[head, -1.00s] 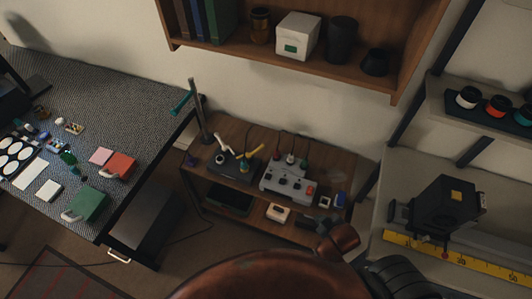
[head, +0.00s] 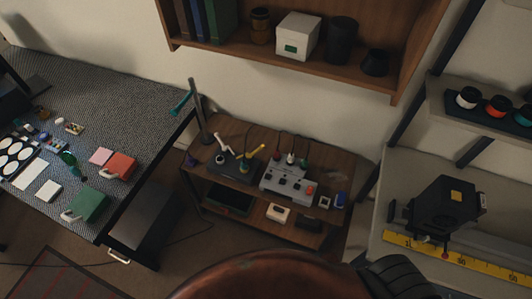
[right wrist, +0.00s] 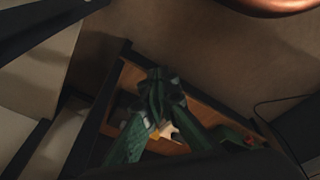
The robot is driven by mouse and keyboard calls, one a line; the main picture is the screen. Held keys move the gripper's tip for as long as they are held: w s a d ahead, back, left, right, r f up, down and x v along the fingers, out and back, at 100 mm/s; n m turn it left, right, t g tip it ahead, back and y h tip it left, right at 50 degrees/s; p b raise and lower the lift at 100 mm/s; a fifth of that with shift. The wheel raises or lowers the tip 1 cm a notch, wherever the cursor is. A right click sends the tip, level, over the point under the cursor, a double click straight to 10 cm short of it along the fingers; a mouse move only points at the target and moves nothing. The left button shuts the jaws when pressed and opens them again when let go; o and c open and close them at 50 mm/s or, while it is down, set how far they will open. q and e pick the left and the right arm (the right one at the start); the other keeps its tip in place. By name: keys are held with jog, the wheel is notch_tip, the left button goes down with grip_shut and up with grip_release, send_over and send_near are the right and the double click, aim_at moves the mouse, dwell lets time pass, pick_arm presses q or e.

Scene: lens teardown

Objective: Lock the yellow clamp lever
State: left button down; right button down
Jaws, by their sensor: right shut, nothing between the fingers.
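No yellow clamp lever can be made out for certain. A black block-shaped device (head: 445,208) with a yellow patch (head: 456,195) on top stands over a rail with a yellow scale (head: 470,263) at the right of the head view. A small red knob (head: 445,256) shows at its lower front. My right gripper (right wrist: 158,85) shows in the right wrist view with its green fingers together, shut and empty, above a wooden shelf unit. It is not seen in the head view, where parts of my arm cover the bottom edge. My left gripper is in neither view.
A low wooden cart (head: 315,155) carries a grey box with knobs (head: 288,184) and a dark stand with a yellow-tipped handle (head: 256,152). The workbench (head: 120,85) at left holds a green box (head: 90,205) and small parts. A wall shelf (head: 330,75) hangs above.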

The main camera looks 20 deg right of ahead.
jog(key=s+f+g, duration=0.1)
jog(key=s+f, duration=1.4)
jog(key=s, duration=0.4)
jog(key=shift+f+n, duration=0.3)
jog(key=shift+f, duration=0.1)
jog(key=shift+s, duration=0.1)
